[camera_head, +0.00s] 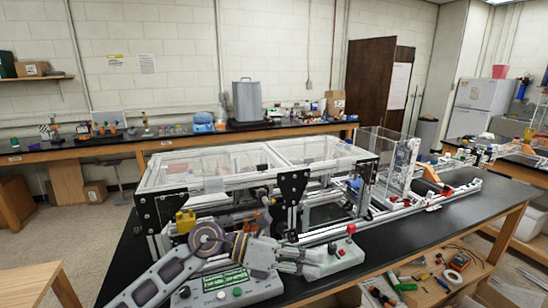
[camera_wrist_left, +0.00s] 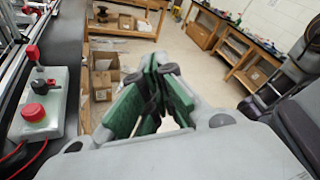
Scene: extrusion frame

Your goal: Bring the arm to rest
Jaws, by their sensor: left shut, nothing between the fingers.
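My left arm comes in from the lower left of the head view and bends over the front of the black bench. My left gripper (camera_head: 300,258) points right, at the near side of the aluminium frame machine. In the left wrist view its green-padded fingers (camera_wrist_left: 153,92) are together with nothing between them. In the head view the gripper appears close to a grey control box (camera_head: 338,258) with a red button. In the wrist view the box (camera_wrist_left: 42,125) stands to the left, apart from the fingers. My right gripper is not in view.
The extrusion frame (camera_head: 240,188) with clear panels fills the middle of the bench. A panel with a green display (camera_head: 220,282) lies below my arm. Small tools and parts (camera_head: 425,275) lie at lower right. Bare black bench top (camera_head: 420,232) shows right of the control box.

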